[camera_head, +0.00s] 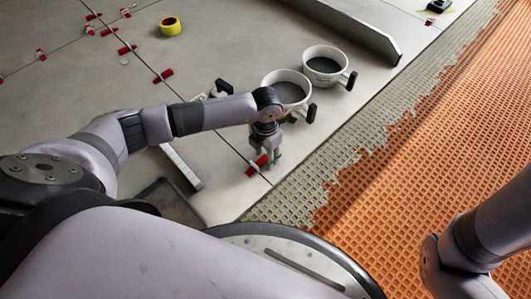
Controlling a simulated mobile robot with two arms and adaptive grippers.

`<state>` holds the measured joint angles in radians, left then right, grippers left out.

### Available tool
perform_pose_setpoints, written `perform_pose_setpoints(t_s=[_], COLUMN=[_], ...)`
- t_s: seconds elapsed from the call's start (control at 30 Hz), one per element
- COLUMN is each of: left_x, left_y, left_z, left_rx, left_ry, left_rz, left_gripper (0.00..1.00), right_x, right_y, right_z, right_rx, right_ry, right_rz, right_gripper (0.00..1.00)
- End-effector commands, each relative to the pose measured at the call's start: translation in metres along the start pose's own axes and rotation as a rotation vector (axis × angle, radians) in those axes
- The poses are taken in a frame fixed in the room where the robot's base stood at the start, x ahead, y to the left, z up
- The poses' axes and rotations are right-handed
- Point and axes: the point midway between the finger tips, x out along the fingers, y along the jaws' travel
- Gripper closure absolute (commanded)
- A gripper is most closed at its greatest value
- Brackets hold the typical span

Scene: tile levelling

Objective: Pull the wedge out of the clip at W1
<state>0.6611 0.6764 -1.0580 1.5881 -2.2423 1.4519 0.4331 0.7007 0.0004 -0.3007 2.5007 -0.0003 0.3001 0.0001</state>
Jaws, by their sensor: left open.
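My left gripper (269,157) points down over the tiled floor, close to the tile edge, and is open. A red wedge (257,164) lies on the joint between two large tiles, right at the gripper's fingers. The gripper partly covers the wedge, and I cannot tell whether the fingers touch it. The clip under this wedge is too small and hidden to make out. No W1 label is readable. My right arm shows at the right edge, but its gripper is not in view.
Two white buckets (324,65) (287,88) with grey contents stand just behind my left gripper. Several other red wedges (164,76) sit along the joints. A yellow tape roll (171,27) and a long metal bar (352,29) lie farther back. Orange matting (440,140) borders combed grey mortar (360,135).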

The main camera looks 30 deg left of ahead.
Motion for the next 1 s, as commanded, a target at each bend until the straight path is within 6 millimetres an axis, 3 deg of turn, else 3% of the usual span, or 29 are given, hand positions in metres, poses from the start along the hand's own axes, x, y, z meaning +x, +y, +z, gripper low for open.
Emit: perform_pose_setpoints(t_s=[0.63,0.77,0.8,1.0], left_x=[-0.0002,-0.0003,-0.0003,-0.0003], left_y=[0.0001,0.0001,0.0001,0.0001], left_z=[0.0000,0.0000,0.0000,0.0000], left_rx=[0.000,0.000,0.000,0.000], left_ry=[0.000,0.000,0.000,0.000], left_rz=[0.000,0.000,0.000,0.000], left_gripper=[0.99,1.00,0.85,0.98], right_x=[0.0000,-0.0001,-0.0001,-0.0001], right_y=[0.0001,0.0002,0.0002,0.0002], right_z=[0.0001,0.0002,0.0002,0.0003], right_rx=[0.000,0.000,0.000,-0.001], right_ry=[0.000,-0.001,-0.001,-0.001], right_rz=[0.000,0.000,0.000,0.000], right_gripper=[0.60,0.60,0.60,0.60])
